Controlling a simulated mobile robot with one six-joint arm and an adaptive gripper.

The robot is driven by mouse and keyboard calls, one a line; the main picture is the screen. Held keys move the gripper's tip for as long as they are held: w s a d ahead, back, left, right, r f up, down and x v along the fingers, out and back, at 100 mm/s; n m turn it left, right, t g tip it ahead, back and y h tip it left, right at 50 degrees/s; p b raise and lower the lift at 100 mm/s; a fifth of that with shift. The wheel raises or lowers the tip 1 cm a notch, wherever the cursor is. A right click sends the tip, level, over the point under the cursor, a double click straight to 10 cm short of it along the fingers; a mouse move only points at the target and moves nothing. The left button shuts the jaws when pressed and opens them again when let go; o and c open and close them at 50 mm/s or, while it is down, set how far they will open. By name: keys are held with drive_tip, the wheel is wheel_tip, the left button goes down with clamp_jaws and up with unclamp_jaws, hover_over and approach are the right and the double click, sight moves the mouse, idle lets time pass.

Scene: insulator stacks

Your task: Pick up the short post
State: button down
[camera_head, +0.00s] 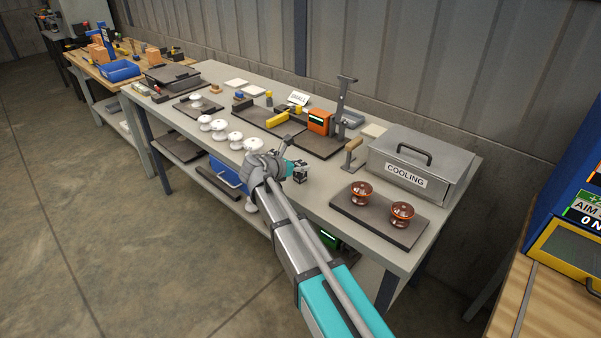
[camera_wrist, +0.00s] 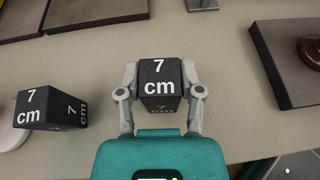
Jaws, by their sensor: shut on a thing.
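A short black post marked "7 cm" (camera_wrist: 158,72) is between the two grey fingers of my gripper (camera_wrist: 160,88) in the wrist view. The fingers are shut on its sides. In the head view my gripper (camera_head: 299,171) is over the front part of the bench, with a dark block at its tip; I cannot tell whether the post touches the bench. A second black block marked "7 cm" (camera_wrist: 50,110) stands to the left in the wrist view, beside a white round piece (camera_wrist: 12,125). In the head view my arm seems to hide that second block.
White insulator discs (camera_head: 220,129) stand in a row left of my gripper. To the right, a dark mat (camera_head: 378,222) bears two brown insulators (camera_head: 402,214). Behind it are the "COOLING" box (camera_head: 425,165) and a grey upright stand (camera_head: 343,105). Bare bench lies between gripper and mat.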

sight(300, 163)
drive_tip(key=shift+r, duration=0.15)
idle(0.3)
wheel_tip(300, 163, up, 3)
drive_tip(key=p, duration=0.3)
drive_tip(key=s+d+r+p, duration=0.5)
drive_tip(key=s+r+p, duration=0.4)
drive_tip(key=s, duration=0.4)
drive_tip(key=shift+r+p, duration=0.35)
drive_tip(key=shift+p, duration=0.15)
drive_tip(key=shift+s+d, duration=0.15)
